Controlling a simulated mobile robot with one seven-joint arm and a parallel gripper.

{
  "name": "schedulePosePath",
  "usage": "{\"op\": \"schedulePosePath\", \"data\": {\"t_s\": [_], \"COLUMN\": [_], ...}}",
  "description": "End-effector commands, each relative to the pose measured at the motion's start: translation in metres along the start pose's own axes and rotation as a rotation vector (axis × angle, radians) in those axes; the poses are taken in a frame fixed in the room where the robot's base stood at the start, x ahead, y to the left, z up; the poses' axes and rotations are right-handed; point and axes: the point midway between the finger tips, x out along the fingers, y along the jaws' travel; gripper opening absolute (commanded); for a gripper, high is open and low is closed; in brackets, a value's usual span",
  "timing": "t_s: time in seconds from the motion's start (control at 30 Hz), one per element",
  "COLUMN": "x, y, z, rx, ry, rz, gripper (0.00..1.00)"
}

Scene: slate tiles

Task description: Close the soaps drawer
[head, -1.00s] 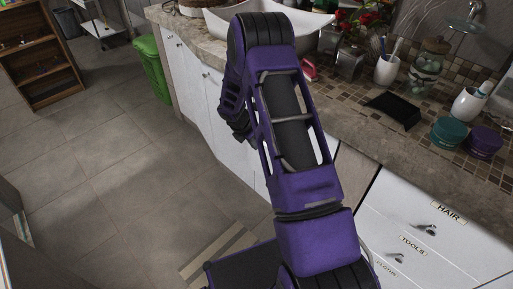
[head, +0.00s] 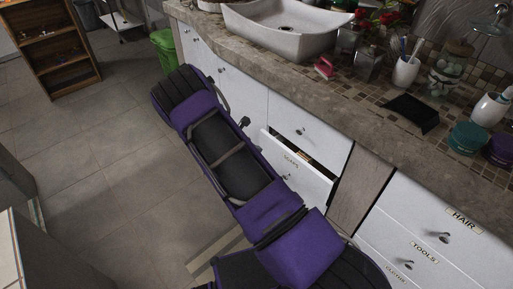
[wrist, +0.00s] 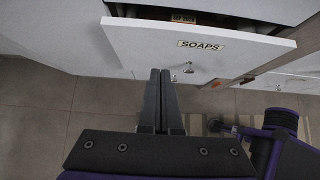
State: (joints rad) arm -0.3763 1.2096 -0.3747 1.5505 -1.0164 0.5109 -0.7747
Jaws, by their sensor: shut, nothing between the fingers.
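The soaps drawer (head: 306,178) is a white drawer under the counter, part-way open, with dark space and some contents showing behind its front. In the wrist view its front (wrist: 140,42) bears a SOAPS label (wrist: 201,44) and a small metal knob (wrist: 188,69). My gripper (wrist: 160,73) is shut and empty, its fingertips in front of the drawer's lower edge, left of the knob. I cannot tell whether they touch. My purple arm hides the gripper in the head view.
White drawers marked HAIR (head: 462,219) and TOOLS (head: 424,252) are at right. The stone counter (head: 385,135) above holds a basin (head: 283,32), cups, jars and a black tray (head: 411,112). Open tiled floor (head: 110,155) lies left, with a green bin (head: 165,50) farther back.

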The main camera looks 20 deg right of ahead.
Motion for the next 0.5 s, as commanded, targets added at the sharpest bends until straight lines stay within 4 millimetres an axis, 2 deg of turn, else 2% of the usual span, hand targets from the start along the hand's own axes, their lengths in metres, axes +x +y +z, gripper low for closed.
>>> {"op": "schedulePosePath", "data": {"t_s": [0.03, 0.3, 0.5], "x": [0.014, 0.071, 0.087], "y": [-0.001, -0.001, 0.000], "z": [-0.001, -0.002, 0.021], "rx": [0.001, -0.001, 0.001], "ry": [0.000, 0.001, 0.001], "rz": [-0.003, -0.002, 0.000], "gripper": [0.00, 0.00, 0.00]}}
